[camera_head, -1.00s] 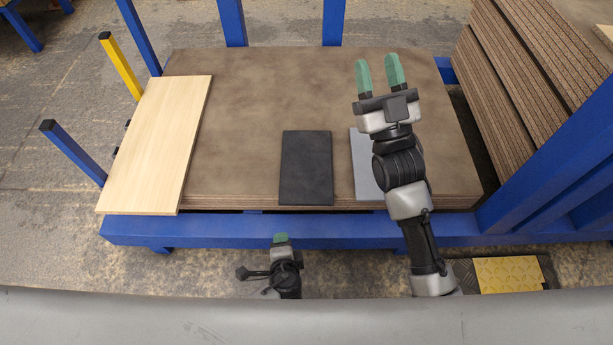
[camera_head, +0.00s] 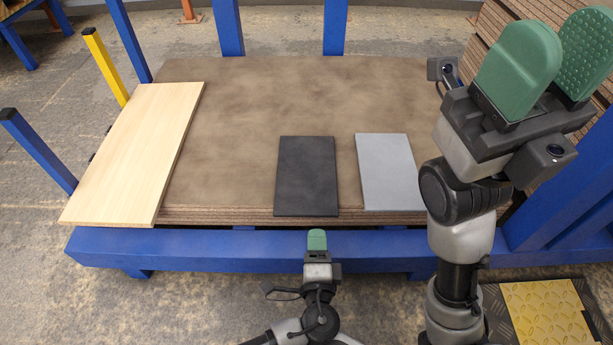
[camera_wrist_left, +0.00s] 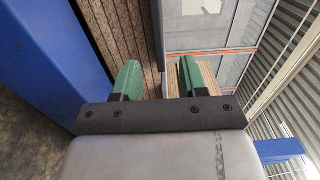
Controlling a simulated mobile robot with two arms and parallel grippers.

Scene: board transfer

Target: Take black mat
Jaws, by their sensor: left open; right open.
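The black mat (camera_head: 306,176) lies flat on the brown board stack, its near edge at the stack's front edge. My left gripper (camera_head: 316,240) is in front of the stack, over the blue frame beam and just short of the mat. It is empty; its two green fingers stand apart in the left wrist view (camera_wrist_left: 160,80). My right gripper (camera_head: 545,65) is raised high at the right, close to the head camera, open and empty. The mat is not recognisable in the left wrist view.
A grey mat (camera_head: 388,172) lies right of the black mat, with a gap between. A pale wooden board (camera_head: 135,155) lies on the left of the brown stack (camera_head: 240,100). The blue beam (camera_head: 200,248) runs along the front. Blue and yellow posts stand at the left.

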